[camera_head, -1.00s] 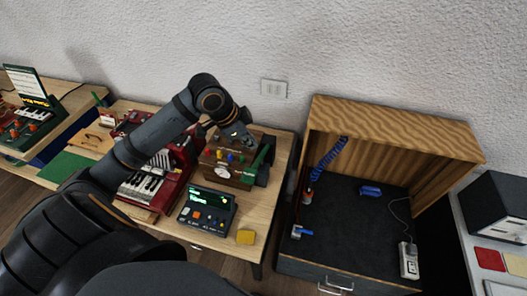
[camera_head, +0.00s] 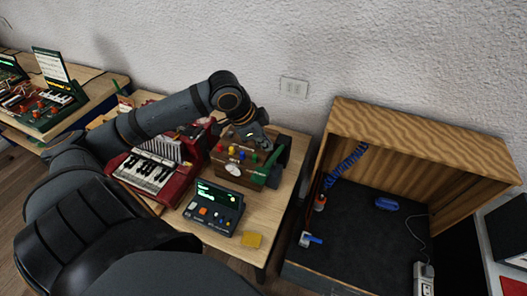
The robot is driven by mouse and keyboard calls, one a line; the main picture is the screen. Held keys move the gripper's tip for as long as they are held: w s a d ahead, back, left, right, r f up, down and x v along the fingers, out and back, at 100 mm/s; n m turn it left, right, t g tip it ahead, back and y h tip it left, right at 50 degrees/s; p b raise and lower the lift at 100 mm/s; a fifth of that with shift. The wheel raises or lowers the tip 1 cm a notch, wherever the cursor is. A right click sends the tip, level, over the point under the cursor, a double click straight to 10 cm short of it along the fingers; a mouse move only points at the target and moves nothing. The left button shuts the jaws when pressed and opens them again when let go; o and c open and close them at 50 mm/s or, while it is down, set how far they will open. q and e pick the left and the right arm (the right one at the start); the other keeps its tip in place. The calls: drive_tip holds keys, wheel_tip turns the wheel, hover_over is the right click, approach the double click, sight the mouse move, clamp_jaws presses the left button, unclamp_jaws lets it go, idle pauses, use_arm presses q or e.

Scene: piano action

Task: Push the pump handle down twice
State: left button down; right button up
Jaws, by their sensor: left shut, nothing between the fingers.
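A wooden box (camera_head: 240,164) with several coloured knobs on top and a round white gauge on its front stands on the wooden table. A green lever-like piece (camera_head: 272,159) slants at its right side; it may be the pump handle, but I cannot tell for sure. My left gripper (camera_head: 257,141) is shut and empty, just over the box's back right top, close to the green piece. Whether it touches anything is too small to tell. My right gripper is not in view.
A red accordion-like keyboard (camera_head: 150,170) and a dark device with a lit screen (camera_head: 213,206) stand close by. On the right, an open wooden cabinet (camera_head: 428,135) holds a blue coil (camera_head: 345,163) and blue parts.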

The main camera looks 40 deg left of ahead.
sight(257, 172)
use_arm(q)
drive_tip(key=shift+s+d+f+p, duration=0.1)
drive_tip(key=shift+s+f, duration=0.2)
drive_tip(key=shift+f, duration=0.3)
drive_tip(key=shift+s+d+f+p, duration=0.1)
drive_tip(key=shift+s+f, duration=0.15)
drive_tip(key=shift+f, duration=0.35)
drive_tip(key=shift+s+d+f+p, duration=0.1)
drive_tip(key=shift+s+f, duration=0.2)
drive_tip(key=shift+f, duration=0.3)
drive_tip(key=shift+f, duration=0.1)
drive_tip(key=shift+s+f, duration=0.15)
drive_tip(key=shift+f, duration=0.1)
drive_tip(key=shift+s+d+f+b, duration=0.1)
drive_tip(key=shift+s+f, duration=0.3)
drive_tip(key=shift+f, duration=0.55)
drive_tip(key=shift+s+d+f+b, duration=0.1)
drive_tip(key=shift+s+f, duration=0.3)
drive_tip(key=shift+f, duration=0.5)
drive_tip(key=shift+s+d+f+b, duration=0.1)
drive_tip(key=shift+s+f, duration=0.3)
drive_tip(key=shift+f, duration=0.55)
idle(2.6)
drive_tip(key=shift+r, duration=0.1)
idle(0.4)
